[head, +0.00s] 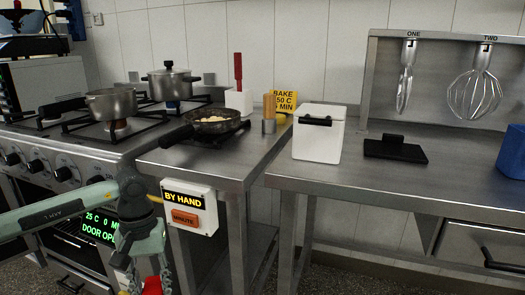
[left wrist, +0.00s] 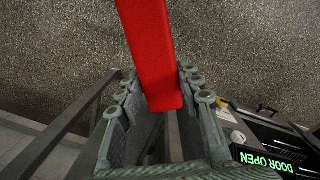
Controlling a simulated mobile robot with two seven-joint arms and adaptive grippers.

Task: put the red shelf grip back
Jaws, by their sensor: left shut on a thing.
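The red shelf grip (left wrist: 150,50) is a long, smooth red bar between the fingers of my left gripper (left wrist: 160,88) in the left wrist view. The bar runs up past the top edge of that view, over the speckled floor. In the head view my left gripper (head: 149,262) hangs low in front of the oven, at the bottom edge, and only a bit of the red grip (head: 152,286) shows. The gripper is shut on it. A white block (head: 238,103) with a red upright handle (head: 238,70) stands on the steel counter. My right gripper is not in view.
The oven display (head: 100,226) reads door open. A white box labelled by hand (head: 190,207) hangs on the counter front. Pots (head: 110,102) and a frying pan (head: 212,122) stand on the stove and counter. A white lidded bin (head: 318,138) stands on the right counter.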

